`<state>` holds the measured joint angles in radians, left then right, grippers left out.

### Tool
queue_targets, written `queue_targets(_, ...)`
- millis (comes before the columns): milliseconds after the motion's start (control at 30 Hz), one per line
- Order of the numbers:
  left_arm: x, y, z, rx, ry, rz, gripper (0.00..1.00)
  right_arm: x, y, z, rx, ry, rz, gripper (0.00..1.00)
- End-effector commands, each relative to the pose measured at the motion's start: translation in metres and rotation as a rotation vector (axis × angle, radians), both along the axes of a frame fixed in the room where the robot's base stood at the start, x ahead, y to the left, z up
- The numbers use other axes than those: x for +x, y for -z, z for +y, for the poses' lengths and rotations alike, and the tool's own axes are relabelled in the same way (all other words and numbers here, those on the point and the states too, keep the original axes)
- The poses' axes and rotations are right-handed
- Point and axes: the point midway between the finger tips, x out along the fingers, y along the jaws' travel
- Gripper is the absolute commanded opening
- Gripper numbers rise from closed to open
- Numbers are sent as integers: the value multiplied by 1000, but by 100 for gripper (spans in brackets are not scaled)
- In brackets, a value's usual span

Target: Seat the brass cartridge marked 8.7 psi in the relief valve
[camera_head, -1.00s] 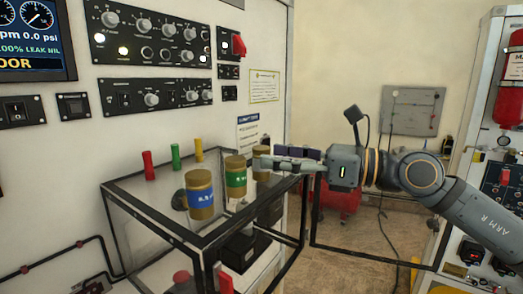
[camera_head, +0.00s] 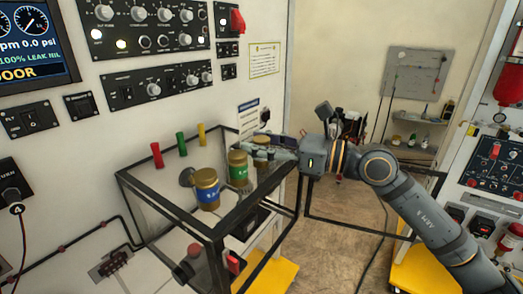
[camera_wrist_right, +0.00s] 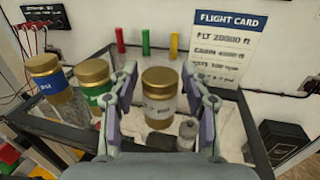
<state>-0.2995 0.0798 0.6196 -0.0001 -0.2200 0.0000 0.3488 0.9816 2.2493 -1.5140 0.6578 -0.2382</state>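Three brass-capped cartridges stand upright on the clear-walled, black-framed stand: one with a blue band (camera_head: 207,190), one with a green band (camera_head: 238,170), and one with a pale band (camera_wrist_right: 159,104). The wrist view also shows the blue one (camera_wrist_right: 45,80) and the green one (camera_wrist_right: 95,88). Their full markings are too blurred to read; the pale label seems to end in psi. My right gripper (camera_wrist_right: 158,72) is open, with its fingers either side of the pale-banded cartridge and gaps visible. I cannot pick out the relief valve.
The stand's black frame (camera_head: 212,238) surrounds the cartridges. Red, green and yellow pegs (camera_head: 181,145) line its back, beside the instrument wall. A flight card (camera_wrist_right: 222,45) hangs behind. A small grey cylinder (camera_wrist_right: 187,130) sits close to the right finger.

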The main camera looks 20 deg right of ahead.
Motion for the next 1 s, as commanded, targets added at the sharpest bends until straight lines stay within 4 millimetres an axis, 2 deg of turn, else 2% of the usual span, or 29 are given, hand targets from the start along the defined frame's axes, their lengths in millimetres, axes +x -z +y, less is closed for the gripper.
queue_targets(33, 0, 0, 0, 0, 0, 0, 54, 0, 0, 0, 0, 0, 0, 36)
queue_targets(300, 0, 0, 0, 0, 0, -1, 54, 0, 0, 0, 0, 0, 0, 0)
queue_targets(633, 1, -1, 0, 0, 0, -1, 54, 0, -7, 0, 1, -1, -3, 0)
queue_targets(1000, 0, -13, 0, 0, 0, -1, 54, -1, -87, 0, 3, -2, -6, 0)
